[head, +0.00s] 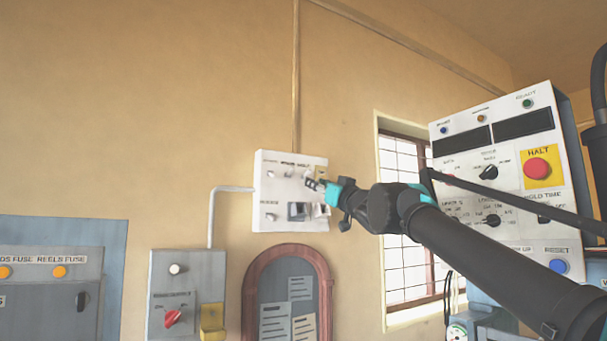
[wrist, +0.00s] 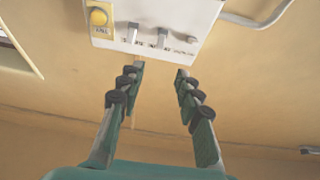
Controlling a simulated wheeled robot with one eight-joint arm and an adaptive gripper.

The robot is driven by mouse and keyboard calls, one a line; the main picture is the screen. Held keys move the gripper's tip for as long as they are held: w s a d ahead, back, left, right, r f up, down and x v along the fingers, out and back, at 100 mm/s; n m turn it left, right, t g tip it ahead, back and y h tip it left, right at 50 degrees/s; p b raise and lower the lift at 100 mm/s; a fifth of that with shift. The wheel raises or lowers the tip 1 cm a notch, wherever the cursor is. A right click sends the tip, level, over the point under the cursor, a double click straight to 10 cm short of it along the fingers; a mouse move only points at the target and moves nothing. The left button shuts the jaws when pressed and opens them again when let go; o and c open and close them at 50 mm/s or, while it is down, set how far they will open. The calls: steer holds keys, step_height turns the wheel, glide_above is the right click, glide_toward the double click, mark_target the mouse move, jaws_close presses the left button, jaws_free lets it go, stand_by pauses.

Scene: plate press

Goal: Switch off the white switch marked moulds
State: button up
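A white switch panel (head: 262,190) is fixed to the tan wall in the head view, with small switches and printed labels too small to read surely. I cannot tell which switch is marked moulds. My gripper (head: 316,185) is in front of the panel's right side and hides part of it. In the wrist view my gripper (wrist: 158,73) is open and empty, its two fingers apart. Contact with the panel does not show.
A grey box with a red knob (head: 172,318) and a round-topped notice board (head: 332,265) are below the panel. A control cabinet with a red HALT button (head: 536,168) stands at right, beside a barred window (head: 400,180). A fuse box (head: 40,300) is at lower left.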

mark_target(292, 171)
steer(key=x, duration=1.7)
steer(key=shift+w+a+r, duration=0.1)
steer(key=shift+r, duration=0.05)
jaws_close()
